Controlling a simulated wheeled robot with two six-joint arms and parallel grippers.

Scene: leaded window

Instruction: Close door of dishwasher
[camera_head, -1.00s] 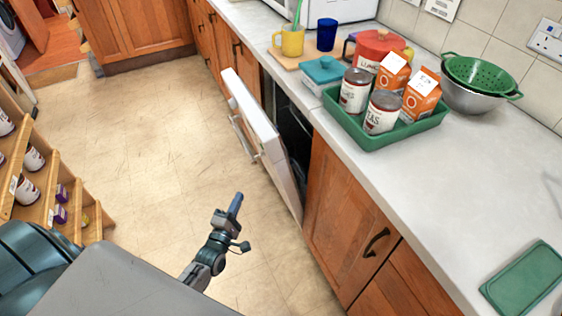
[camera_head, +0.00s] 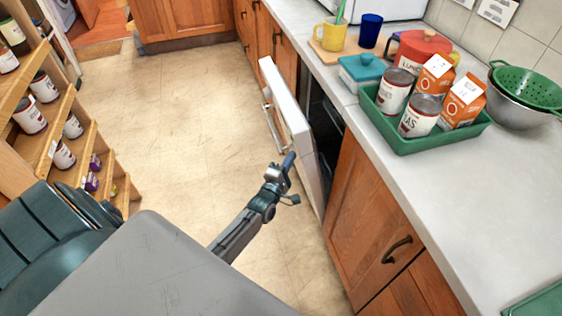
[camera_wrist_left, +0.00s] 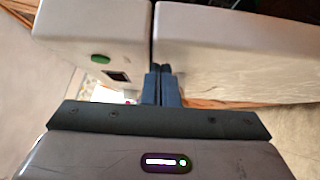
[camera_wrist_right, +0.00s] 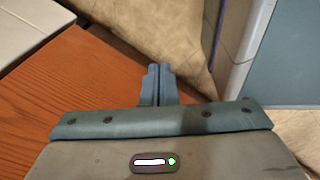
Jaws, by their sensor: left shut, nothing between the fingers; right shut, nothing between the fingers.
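The dishwasher door (camera_head: 290,122) is white and stands partly open, tilted out from the counter front. Its handle bar (camera_head: 272,125) is on the outer face, and the dark inside (camera_head: 328,125) shows behind the door. My left gripper (camera_head: 288,162) is shut and empty, close to the outer side of the door's lower part; I cannot tell if it touches. The left gripper's closed fingers also show in the left wrist view (camera_wrist_left: 161,85). My right gripper (camera_wrist_right: 159,85) is shut and empty in the right wrist view, over an orange-brown wooden surface and beige floor. It does not show in the head view.
The counter (camera_head: 415,185) holds a green tray (camera_head: 425,145) with cans and cartons, a teal box (camera_head: 362,75), mugs and a colander (camera_head: 525,95). A wooden shelf (camera_head: 75,130) with cans stands at left. The floor (camera_head: 170,130) between is clear.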

